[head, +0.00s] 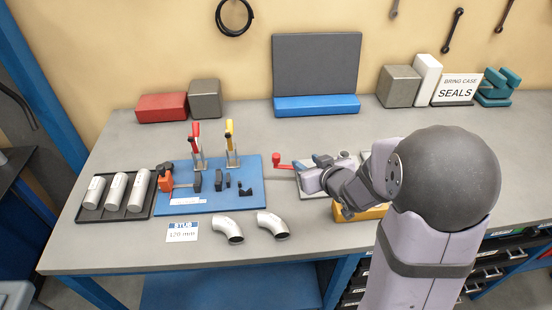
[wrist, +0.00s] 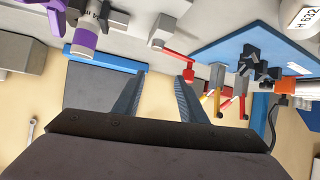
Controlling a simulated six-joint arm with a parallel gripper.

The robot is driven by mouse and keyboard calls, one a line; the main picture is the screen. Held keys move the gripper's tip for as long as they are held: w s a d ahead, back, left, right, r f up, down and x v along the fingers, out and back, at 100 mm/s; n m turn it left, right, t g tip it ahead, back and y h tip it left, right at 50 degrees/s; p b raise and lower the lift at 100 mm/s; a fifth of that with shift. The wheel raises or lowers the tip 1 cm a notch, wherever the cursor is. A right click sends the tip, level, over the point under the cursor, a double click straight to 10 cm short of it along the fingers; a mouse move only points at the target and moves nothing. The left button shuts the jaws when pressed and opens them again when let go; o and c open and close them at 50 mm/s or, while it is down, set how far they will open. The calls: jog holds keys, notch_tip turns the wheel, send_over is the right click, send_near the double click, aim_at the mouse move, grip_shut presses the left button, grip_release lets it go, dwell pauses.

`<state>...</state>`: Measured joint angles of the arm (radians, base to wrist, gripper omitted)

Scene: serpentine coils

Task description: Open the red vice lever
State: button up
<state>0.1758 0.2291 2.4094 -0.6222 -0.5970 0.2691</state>
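The red vice lever (head: 281,161) sticks out left of the vice, just right of the blue board, its red knob at the left end. In the wrist view the lever (wrist: 178,57) runs from a grey block (wrist: 163,27), and its red end shows close to the right fingertip. I cannot tell whether they touch. My gripper (head: 318,168) is over the vice and hides much of it. In the wrist view my gripper (wrist: 160,77) is open, with its two blue-grey fingers apart and nothing held between them.
A blue board (head: 215,201) left of the vice carries red-handled (head: 195,133) and yellow-handled (head: 229,133) clamps. Two pipe elbows (head: 227,228) lie in front. A tray (head: 115,214) of white tubes is at left. A dark grey panel (head: 316,62) stands behind.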

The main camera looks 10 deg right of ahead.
aim_at(277, 156)
jog(key=shift+w+a+f+n+y+p, duration=0.2)
jog(key=shift+w+a+f+y, duration=0.3)
jog(key=shift+w+a, duration=0.8)
jog(key=shift+w+a+f+n+y+p, duration=0.15)
jog(key=shift+w+a+f+n+y, duration=0.3)
jog(key=shift+w+a, duration=0.75)
jog(key=shift+w+a+f+n+y+p, duration=0.15)
jog(key=shift+w+a+f+y, duration=0.45)
jog(key=shift+w+a, duration=0.7)
jog(key=shift+s+a, duration=0.2)
jog(key=shift+s, duration=0.05)
grip_shut()
